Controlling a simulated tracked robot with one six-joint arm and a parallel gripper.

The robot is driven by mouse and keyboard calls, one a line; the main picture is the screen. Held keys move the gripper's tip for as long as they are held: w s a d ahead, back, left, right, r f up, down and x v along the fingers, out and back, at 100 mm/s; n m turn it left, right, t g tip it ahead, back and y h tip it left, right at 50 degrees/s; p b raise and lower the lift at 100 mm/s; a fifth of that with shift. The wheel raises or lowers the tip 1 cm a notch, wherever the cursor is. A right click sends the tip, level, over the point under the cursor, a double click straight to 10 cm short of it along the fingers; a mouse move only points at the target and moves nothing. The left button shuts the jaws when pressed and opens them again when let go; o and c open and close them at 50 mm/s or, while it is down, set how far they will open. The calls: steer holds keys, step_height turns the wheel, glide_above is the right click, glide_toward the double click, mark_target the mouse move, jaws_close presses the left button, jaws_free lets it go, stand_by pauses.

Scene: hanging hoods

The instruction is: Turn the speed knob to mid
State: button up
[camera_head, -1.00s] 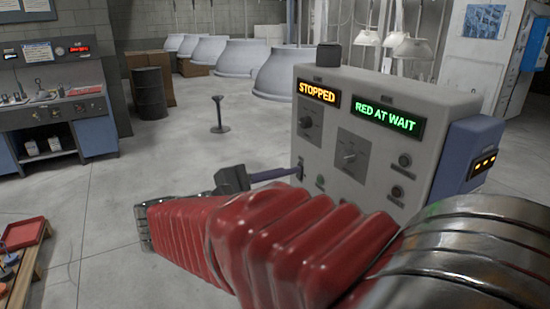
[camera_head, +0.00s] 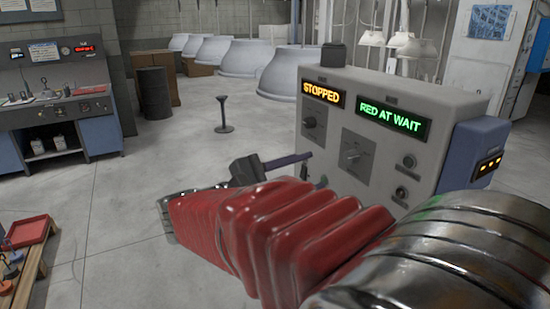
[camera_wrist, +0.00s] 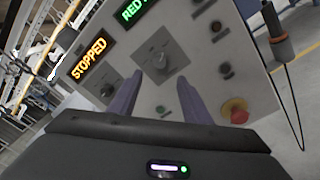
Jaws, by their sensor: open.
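The grey control panel (camera_head: 400,105) carries two rotary knobs on dark square plates. The upper-left knob (camera_head: 310,123) is below the orange STOPPED display; the other knob (camera_head: 352,155) is lower and to the right. Their labels are too small to read, so I cannot tell which is the speed knob. My gripper (camera_head: 292,161) is open and empty, its purple fingers in front of the panel. In the wrist view, the larger-looking knob (camera_wrist: 158,62) appears ahead between the fingertips, apart from them. The STOPPED-side knob (camera_wrist: 107,89) shows left of the left finger.
Push buttons (camera_head: 410,160) sit on the panel's right side. The wrist view shows a red mushroom button (camera_wrist: 236,112) and a hanging corded handle (camera_wrist: 281,45). A green display reads RED AT WAIT (camera_head: 390,118). A low bench with a red tray (camera_head: 30,231) stands left.

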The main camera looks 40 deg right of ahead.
mark_target(347, 159)
steer(key=shift+s+d, duration=0.25)
steer(key=shift+d, duration=1.45)
steer(key=shift+s+d, duration=0.25)
steer(key=shift+d, duration=1.5)
steer(key=shift+s+d, duration=0.25)
steer(key=shift+d, duration=1.45)
steer(key=shift+c, duration=0.5)
steer(key=c, duration=0.9)
steer(key=shift+a, duration=0.2)
steer(key=shift+c, duration=0.2)
steer(key=shift+d, duration=0.1)
